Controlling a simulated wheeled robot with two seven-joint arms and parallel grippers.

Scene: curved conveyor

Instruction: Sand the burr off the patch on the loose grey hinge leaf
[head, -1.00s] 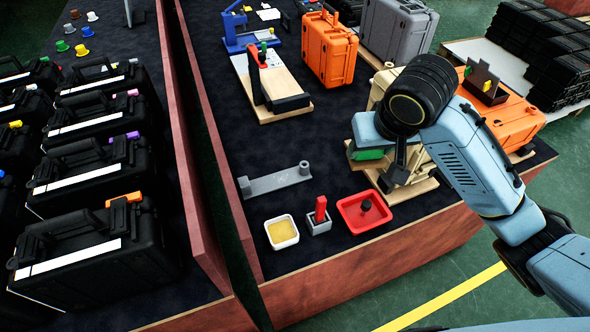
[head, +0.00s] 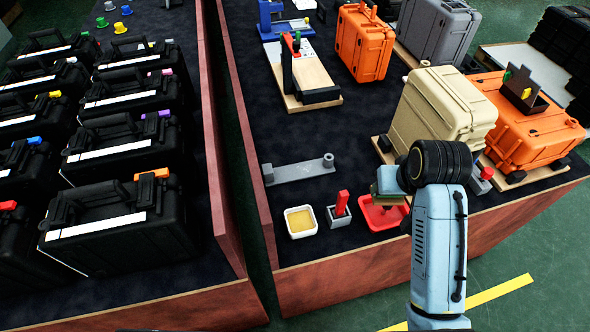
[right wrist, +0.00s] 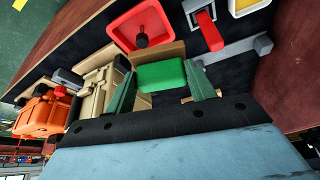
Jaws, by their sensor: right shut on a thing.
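The loose grey hinge leaf (head: 300,171) lies flat on the dark bench mat, a raised round knuckle at its right end. Part of it also shows in the right wrist view (right wrist: 237,52). The patch and any burr are too small to make out. My right gripper (right wrist: 161,82) is shut on a green block (right wrist: 162,75), held between both fingers. In the head view it hangs above the back of the red tray (head: 372,221), right of the leaf and apart from it; the block is mostly hidden there. My left gripper is not in view.
A white dish with yellow contents (head: 300,221) and a grey holder with a red-handled tool (head: 340,210) stand in front of the leaf. A beige case (head: 440,110) stands behind my right arm. A clamp on a wooden board (head: 310,85) stands farther back. Mat around the leaf is clear.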

